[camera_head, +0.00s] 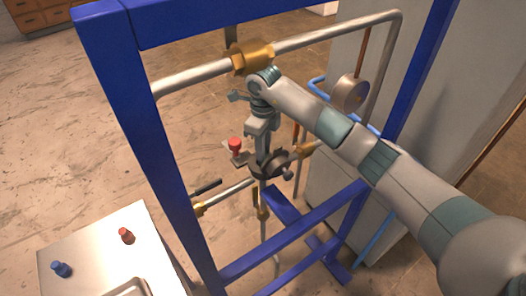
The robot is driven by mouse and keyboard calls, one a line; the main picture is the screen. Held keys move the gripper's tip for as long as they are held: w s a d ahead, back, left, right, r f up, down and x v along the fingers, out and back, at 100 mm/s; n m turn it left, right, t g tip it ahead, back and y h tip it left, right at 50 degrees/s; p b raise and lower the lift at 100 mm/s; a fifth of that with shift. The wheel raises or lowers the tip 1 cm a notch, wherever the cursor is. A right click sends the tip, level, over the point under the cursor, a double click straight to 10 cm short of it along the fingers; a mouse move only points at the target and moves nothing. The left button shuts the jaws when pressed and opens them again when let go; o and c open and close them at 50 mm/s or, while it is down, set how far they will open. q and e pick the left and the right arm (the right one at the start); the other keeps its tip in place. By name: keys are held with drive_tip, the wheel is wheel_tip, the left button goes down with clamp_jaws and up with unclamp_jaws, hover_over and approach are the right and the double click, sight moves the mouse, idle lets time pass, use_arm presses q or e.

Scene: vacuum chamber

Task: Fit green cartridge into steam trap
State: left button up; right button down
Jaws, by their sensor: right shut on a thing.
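My right gripper (262,152) reaches down from the end of my right arm, inside the blue frame. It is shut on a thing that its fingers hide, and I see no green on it. Just below the fingertips is a dark, round body on the pipework (268,166), which looks like the steam trap. The gripper overlaps it, and I cannot tell whether they touch. No green cartridge shows clearly in this view. My left gripper is not in view.
A blue frame (165,150) stands around the pipes. A red knob-like part (236,145) is close left of the gripper. A round gauge (350,94) is behind my arm. A pale table (92,250) holds a red piece (125,235) and a blue piece (61,268).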

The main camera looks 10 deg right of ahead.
drive_tip(key=shift+f+p, duration=0.3)
drive_tip(key=shift+f, duration=0.65)
drive_tip(key=shift+f, duration=0.1)
drive_tip(key=shift+f+b, duration=0.1)
drive_tip(key=shift+b, duration=0.2)
drive_tip(key=c, duration=1.6)
unclamp_jaws()
drive_tip(key=shift+r, duration=0.25)
drive_tip(key=shift+r, duration=0.3)
wheel_tip(320, 180, up, 9)
drive_tip(key=b, duration=0.4)
drive_tip(key=shift+r, duration=1.15)
